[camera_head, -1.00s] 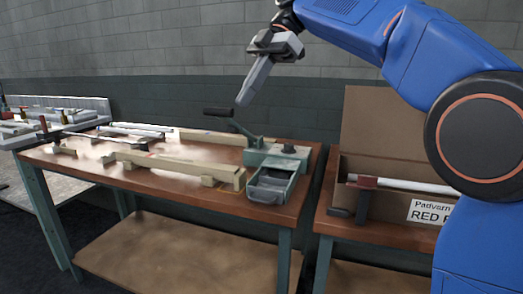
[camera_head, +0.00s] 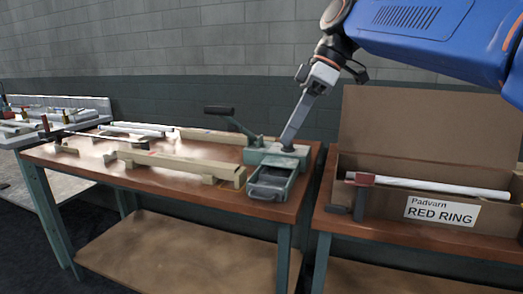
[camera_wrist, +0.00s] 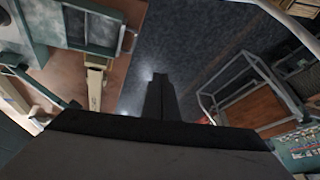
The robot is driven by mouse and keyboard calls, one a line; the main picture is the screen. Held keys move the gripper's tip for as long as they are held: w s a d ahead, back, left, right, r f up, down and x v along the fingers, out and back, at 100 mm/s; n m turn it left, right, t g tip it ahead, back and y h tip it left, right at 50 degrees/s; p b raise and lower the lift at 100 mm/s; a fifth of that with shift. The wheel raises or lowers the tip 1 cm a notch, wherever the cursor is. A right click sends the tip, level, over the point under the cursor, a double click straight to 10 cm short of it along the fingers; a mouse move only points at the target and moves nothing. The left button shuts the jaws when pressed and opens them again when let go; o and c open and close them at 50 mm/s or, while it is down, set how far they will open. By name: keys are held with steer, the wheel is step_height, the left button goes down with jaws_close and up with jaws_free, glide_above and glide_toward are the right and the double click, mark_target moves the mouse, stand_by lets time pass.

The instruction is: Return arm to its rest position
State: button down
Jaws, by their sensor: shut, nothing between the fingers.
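My arm reaches in from the upper right in the head view. My gripper (camera_head: 290,138) points down and to the left, with its fingers together and nothing held. In the head view its tips overlap the green bench machine (camera_head: 271,184). In the wrist view the closed fingers (camera_wrist: 160,88) show against dark floor, with the machine (camera_wrist: 92,28) off to the upper left, so the gripper appears clear of it.
The wooden workbench (camera_head: 230,200) carries wooden rails (camera_head: 180,164) and the machine with its black-handled lever (camera_head: 219,111). To the right, an open cardboard box (camera_head: 375,205) labelled "RED RING" stands on another table, with a white tube (camera_head: 430,186) across it. Dark floor lies in front.

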steer(key=s+d+f+m+t+h, duration=0.1)
steer(key=s+d+f+m, duration=0.4)
steer(key=f, duration=0.5)
steer(key=s+d+f+m+t+h, duration=0.2)
steer(key=s+d+f+m, duration=0.4)
steer(key=d+f, duration=0.4)
steer(key=s+d+f+m+t+h, duration=0.2)
steer(key=s+d+f+m, duration=0.4)
steer(key=f, duration=0.5)
steer(key=shift+s+d+f+t, duration=0.3)
steer(key=shift+s+d+t, duration=0.3)
steer(key=shift+d, duration=0.25)
